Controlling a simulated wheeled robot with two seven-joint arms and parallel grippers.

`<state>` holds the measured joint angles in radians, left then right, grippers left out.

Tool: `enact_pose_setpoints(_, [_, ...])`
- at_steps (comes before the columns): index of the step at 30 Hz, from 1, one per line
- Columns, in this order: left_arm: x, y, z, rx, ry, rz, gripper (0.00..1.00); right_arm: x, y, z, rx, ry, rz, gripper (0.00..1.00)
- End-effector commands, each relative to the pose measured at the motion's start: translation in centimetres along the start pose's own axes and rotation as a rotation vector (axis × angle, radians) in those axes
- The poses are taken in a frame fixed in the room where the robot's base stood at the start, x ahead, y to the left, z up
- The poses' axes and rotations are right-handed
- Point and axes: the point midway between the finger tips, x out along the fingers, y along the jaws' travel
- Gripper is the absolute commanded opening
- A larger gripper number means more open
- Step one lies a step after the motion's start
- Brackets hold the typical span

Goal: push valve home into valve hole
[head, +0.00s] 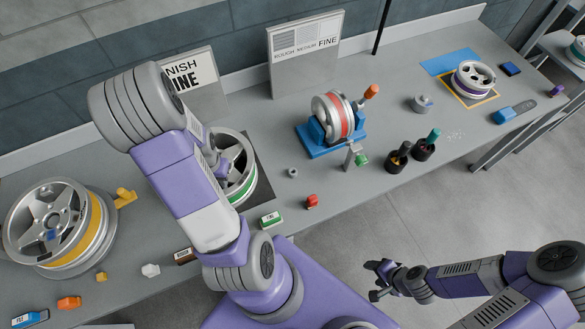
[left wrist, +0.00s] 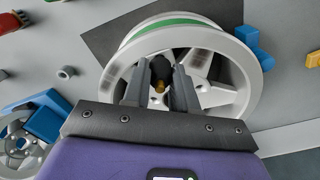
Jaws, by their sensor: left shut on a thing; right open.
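The wheel with a green band (head: 246,182) lies on a dark mat on the bench, partly behind my left arm. It fills the upper middle of the left wrist view (left wrist: 244,62). My left gripper (left wrist: 158,88) reaches over the wheel's spokes, shut on the valve. The valve (left wrist: 160,70) shows as a small black stem with a brass-coloured end between the fingers. The valve hole is hidden, so I cannot tell how far in the valve sits. In the head view my left arm mostly covers that gripper. My right gripper (head: 374,280) is open and empty, away from the bench.
A yellow-banded wheel (head: 92,240) stands at the left. A red-banded wheel on a blue stand (head: 326,149) is further right, and another wheel (head: 473,80) lies at the far right. Small coloured blocks, including a green-white one (head: 271,220), line the front edge.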

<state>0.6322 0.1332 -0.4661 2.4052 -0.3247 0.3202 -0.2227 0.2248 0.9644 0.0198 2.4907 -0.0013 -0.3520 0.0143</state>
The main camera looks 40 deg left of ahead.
Motion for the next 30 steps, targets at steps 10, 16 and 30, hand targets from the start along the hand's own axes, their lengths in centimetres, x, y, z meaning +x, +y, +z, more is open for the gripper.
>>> enact_pose_setpoints(10, [0.87,0.03,0.06,0.0,-0.002,0.001,0.0,0.73,0.28,-0.04,0.0,0.0,0.0,0.58])
enact_pose_setpoints(16, [0.99,0.04,0.07,0.0,-0.002,0.001,0.39,0.83,0.31,-0.04,0.0,0.0,0.0,0.58])
enact_pose_setpoints(30, [0.94,0.02,0.04,0.0,-0.001,0.0,0.42,0.81,0.3,-0.04,0.0,0.0,0.0,0.58])
